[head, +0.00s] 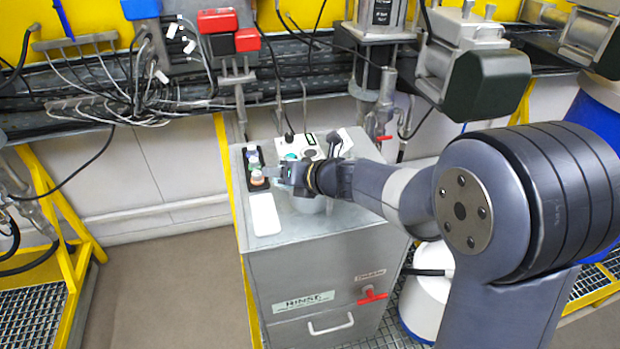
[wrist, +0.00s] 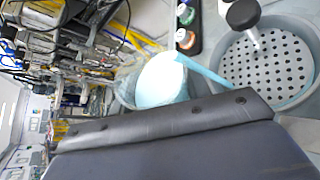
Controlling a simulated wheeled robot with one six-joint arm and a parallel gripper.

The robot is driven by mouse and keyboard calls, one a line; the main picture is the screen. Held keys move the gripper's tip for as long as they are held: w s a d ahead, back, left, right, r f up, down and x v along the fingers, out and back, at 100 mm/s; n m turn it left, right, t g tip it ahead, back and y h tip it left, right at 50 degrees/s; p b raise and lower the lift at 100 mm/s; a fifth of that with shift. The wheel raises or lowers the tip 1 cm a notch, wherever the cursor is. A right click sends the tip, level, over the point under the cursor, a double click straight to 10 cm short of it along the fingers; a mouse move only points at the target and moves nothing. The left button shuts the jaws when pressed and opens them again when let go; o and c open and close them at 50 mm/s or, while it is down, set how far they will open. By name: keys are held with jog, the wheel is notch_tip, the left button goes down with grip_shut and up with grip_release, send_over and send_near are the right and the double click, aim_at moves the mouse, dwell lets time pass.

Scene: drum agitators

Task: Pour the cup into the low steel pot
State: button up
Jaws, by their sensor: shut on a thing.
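My gripper (head: 284,173) is over the top of the steel cabinet and is shut on the cup. In the wrist view the cup (wrist: 160,82) is clear, tilted, and holds pale blue contents. A pale blue band runs from its mouth towards a round grey steel vessel with a perforated floor (wrist: 262,72); it looks like a stream, but I cannot tell where it ends. This vessel is the likely low steel pot. In the head view my gripper and arm hide most of the cup and the vessel.
A black tray (head: 238,184) with several small bottles stands left of my gripper, and a white slab (head: 265,215) lies in front. A black-knobbed rod (wrist: 243,14) stands at the vessel. A control box (head: 305,146) is behind. Cables and machines line the wall.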

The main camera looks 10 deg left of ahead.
jog(key=shift+w+d+r+p, duration=0.15)
jog(key=shift+w+p, duration=0.05)
jog(key=shift+p, duration=0.3)
jog(key=shift+w+f+m+g+y+p, duration=0.15)
jog(key=shift+f+m+g+y+p, duration=0.3)
jog(key=shift+m, duration=0.35)
dwell(0.6)
jog(key=shift+r+m+g+y+p, duration=0.25)
jog(key=shift+r+m+g+p, duration=0.25)
jog(key=shift+p, duration=0.55)
dwell(0.4)
jog(key=shift+f+m+g+y, duration=0.25)
jog(key=shift+f+m+y, duration=0.05)
jog(key=shift+f+m, duration=0.3)
dwell(0.8)
jog(key=shift+d+r+m+g+y, duration=0.1)
jog(key=shift+r+m+g+y, duration=0.25)
jog(key=shift+m, duration=0.25)
dwell(0.7)
jog(key=shift+w+d+r+m+y, duration=0.3)
jog(key=shift+w+m+y, duration=0.05)
jog(key=shift+w+m, duration=0.25)
dwell(0.8)
jog(key=shift+r+m+g, duration=0.15)
jog(key=shift+m+g, duration=0.1)
jog(key=shift+m, duration=0.05)
